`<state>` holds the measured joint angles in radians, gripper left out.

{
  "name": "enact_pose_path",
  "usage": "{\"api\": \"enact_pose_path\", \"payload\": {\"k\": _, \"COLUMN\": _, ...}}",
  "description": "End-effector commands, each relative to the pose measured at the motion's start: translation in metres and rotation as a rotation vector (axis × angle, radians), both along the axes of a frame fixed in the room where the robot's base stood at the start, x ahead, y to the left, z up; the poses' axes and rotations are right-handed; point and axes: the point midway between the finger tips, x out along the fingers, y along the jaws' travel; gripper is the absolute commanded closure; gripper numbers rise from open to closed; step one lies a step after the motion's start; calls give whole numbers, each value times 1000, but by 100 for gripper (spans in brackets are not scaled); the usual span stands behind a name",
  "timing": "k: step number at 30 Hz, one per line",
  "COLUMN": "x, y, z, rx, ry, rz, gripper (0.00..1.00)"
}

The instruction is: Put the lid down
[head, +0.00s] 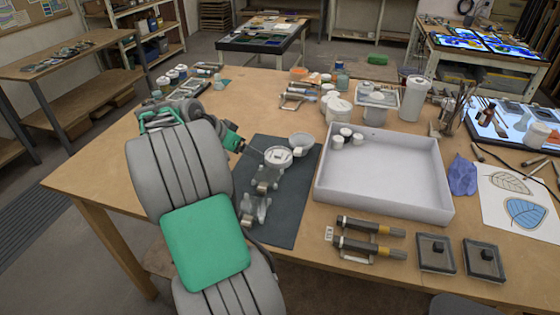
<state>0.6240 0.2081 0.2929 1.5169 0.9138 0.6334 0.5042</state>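My arm reaches over the left of the table to a green-ringed wrist (231,138). Beyond the wrist, grey metallic parts lie over the dark mat (285,220). My gripper (276,158) seems to be among them, but its fingers are too small to make out. A pale, round, shallow piece (302,142), perhaps the lid, shows at the mat's far right edge, close beside these parts. I cannot tell whether it is held or resting. More grey metal pieces (261,187) show lower down the mat, partly behind my arm.
A large white tray (390,200) right of the mat holds several small white jars (345,134) in its far left corner. Jars and bottles crowd behind. The mat's near right part is clear.

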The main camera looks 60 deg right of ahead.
Motion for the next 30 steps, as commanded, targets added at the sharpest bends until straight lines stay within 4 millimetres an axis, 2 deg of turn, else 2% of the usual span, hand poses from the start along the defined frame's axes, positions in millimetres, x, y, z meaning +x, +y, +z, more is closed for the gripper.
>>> {"api": "enact_pose_path", "payload": {"k": 1, "x": -16, "y": -18, "z": -7, "rx": -27, "ry": 1, "rz": -80, "gripper": 8}}
{"api": "enact_pose_path", "payload": {"k": 4, "x": -34, "y": -36, "z": -12, "rx": -60, "ry": 2, "rz": -163, "gripper": 4}}
{"api": "enact_pose_path", "payload": {"k": 11, "x": -44, "y": -56, "z": -32, "rx": -63, "ry": 2, "rz": -170, "gripper": 4}}
{"api": "enact_pose_path", "payload": {"k": 16, "x": -50, "y": -73, "z": -56, "rx": -63, "ry": 2, "rz": -167, "gripper": 4}}
{"api": "enact_pose_path", "payload": {"k": 20, "x": -54, "y": -81, "z": -66, "rx": -63, "ry": 0, "rz": -165, "gripper": 4}}
{"api": "enact_pose_path", "payload": {"k": 26, "x": -53, "y": -81, "z": -67, "rx": -63, "ry": -1, "rz": -163, "gripper": 5}}
{"api": "enact_pose_path", "payload": {"k": 30, "x": -53, "y": -81, "z": -67, "rx": -62, "ry": -1, "rz": -163, "gripper": 16}}
